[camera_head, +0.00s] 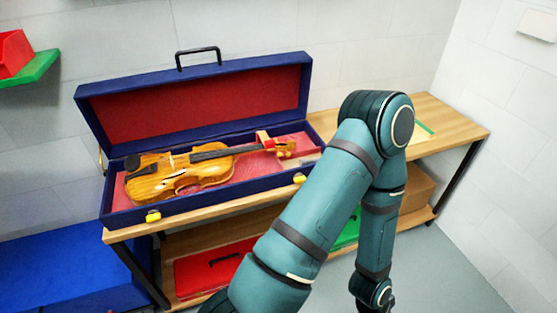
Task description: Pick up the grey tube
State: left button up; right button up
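I cannot make out a grey tube in the camera_head view. One of my teal arms rises from the bottom edge, bends at a high elbow and hangs down to a dark wrist at the lower edge. The fingers of that arm do not show, and I cannot see what they hold. My other arm is out of view. The raised arm hides part of the bench top and lower shelf.
A wooden bench (455,122) carries an open blue case (225,191) with a violin (178,180) inside. A green strip (425,129) lies on the bench's right end. Below are a red case (205,272) and a cardboard box (417,189). A blue block (55,268) stands at left.

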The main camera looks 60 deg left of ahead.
aim_at(302, 162)
jog(key=j+u, duration=0.15)
jog(key=u, duration=1.5)
jog(key=i+l+u, duration=0.1)
jog(key=l, duration=0.3)
jog(key=i+l+u, duration=0.1)
jog(key=i+l, duration=0.2)
jog(key=l, duration=0.1)
